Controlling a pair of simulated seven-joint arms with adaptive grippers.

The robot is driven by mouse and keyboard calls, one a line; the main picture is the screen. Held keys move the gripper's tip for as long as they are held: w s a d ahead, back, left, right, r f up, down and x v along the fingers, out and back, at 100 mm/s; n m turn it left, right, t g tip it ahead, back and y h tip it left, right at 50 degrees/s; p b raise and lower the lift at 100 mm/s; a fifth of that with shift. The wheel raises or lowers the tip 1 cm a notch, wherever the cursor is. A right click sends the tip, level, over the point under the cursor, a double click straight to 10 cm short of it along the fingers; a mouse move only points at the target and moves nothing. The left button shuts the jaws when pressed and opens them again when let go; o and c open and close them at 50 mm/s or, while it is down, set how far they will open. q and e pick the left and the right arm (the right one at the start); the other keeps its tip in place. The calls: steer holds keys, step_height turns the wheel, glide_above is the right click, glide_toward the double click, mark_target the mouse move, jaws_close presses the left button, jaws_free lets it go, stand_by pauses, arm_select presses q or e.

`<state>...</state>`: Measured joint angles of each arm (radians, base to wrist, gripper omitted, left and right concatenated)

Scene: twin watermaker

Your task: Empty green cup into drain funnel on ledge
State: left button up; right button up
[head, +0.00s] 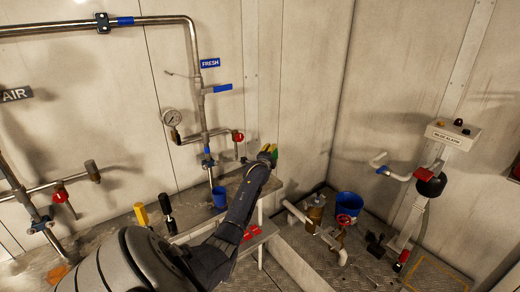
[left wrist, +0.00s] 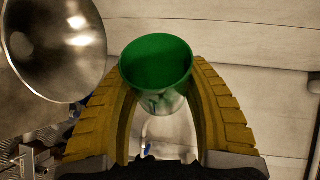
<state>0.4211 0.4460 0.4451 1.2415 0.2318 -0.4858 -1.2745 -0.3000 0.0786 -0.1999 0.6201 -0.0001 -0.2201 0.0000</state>
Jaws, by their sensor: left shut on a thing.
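My left gripper (head: 267,153) is shut on the green cup (left wrist: 156,62). In the left wrist view the cup sits between the yellow fingers, its round green end toward the camera. I cannot tell whether liquid is in it. In the head view only a small bit of green (head: 274,152) shows at the gripper. A shiny metal bowl shape, seemingly the drain funnel (left wrist: 62,40), is at the upper left of the left wrist view, beside the cup and apart from it in the picture. In the head view my arm and gripper hide the funnel. My right gripper is not in view.
A blue cup (head: 220,197) stands on the ledge left of my arm, below the FRESH pipe (head: 202,105). Yellow (head: 141,214) and black (head: 167,212) upright handles are near my arm's base. A blue bucket (head: 349,205) and a red-wheeled valve (head: 343,220) are at right on the floor.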

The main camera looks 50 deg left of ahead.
arm_select(q)
steer(key=shift+s+a+r+n+t+b, duration=0.15)
steer(key=shift+s+r+n+t+b, duration=0.2)
steer(key=shift+n+b, duration=0.3)
stand_by(0.5)
steer(key=shift+w+b, duration=0.1)
steer(key=shift+b, duration=0.2)
stand_by(0.5)
